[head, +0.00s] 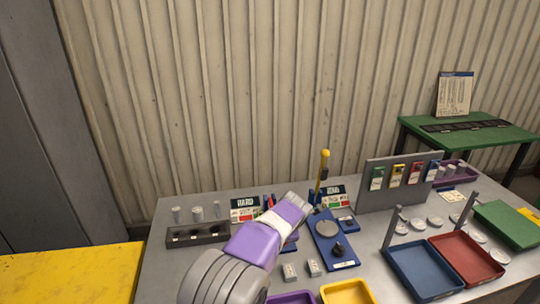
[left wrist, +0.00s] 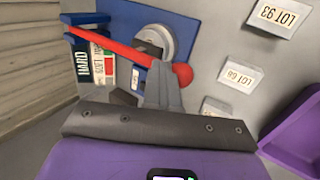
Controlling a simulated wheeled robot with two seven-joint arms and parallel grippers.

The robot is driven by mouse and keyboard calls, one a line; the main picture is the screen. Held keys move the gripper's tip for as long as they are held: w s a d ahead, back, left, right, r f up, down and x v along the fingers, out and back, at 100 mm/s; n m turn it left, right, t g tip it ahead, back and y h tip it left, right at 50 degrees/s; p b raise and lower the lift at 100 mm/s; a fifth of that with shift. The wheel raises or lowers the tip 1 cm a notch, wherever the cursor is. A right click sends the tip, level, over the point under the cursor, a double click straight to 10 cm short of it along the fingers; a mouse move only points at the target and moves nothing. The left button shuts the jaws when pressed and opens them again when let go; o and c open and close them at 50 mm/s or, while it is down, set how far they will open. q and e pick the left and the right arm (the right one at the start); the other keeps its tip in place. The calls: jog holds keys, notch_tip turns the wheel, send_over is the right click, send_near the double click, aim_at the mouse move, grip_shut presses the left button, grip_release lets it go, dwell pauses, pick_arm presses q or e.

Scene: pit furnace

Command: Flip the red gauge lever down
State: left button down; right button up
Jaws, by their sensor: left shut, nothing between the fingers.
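The red lever (left wrist: 120,48) shows in the left wrist view as a long rod with a round red knob (left wrist: 183,75), lying across a blue base plate (left wrist: 190,25) with a grey disc (left wrist: 155,40). My left gripper (left wrist: 160,66) is shut and empty, its fingertips at the rod just beside the knob. I cannot tell whether they touch it. In the head view my left gripper (head: 297,203) is over the table and hides most of the red gauge; only small red bits show beside it. My right gripper is not in view.
A second blue gauge (head: 324,228) with an upright yellow-knobbed lever (head: 324,162) stands just right of my gripper. A grey rack (head: 196,234), a grey panel (head: 390,198), a blue tray (head: 425,270) and a yellow tray (head: 347,292) also occupy the table.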

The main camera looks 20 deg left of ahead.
pick_arm(q)
jog(key=f, duration=0.1)
jog(key=s+f+g, duration=0.1)
jog(key=f, duration=0.1)
jog(key=shift+s+d+f, duration=0.1)
jog(key=shift+s+d, duration=0.1)
jog(key=shift+t, duration=0.4)
jog(key=r+p, duration=0.1)
jog(key=r, duration=0.1)
jog(key=w+r+p, duration=0.1)
jog(key=r, duration=0.1)
jog(key=r+p, duration=0.1)
jog(key=r, duration=0.2)
jog(key=shift+w+r, duration=0.1)
jog(key=shift+w, duration=0.2)
jog(key=s+d+r, duration=0.4)
jog(key=s, duration=0.4)
jog(key=shift+d+r+p, duration=0.15)
jog(key=shift+r+p, duration=0.1)
jog(key=shift+p, duration=0.2)
jog(key=shift+w, duration=0.1)
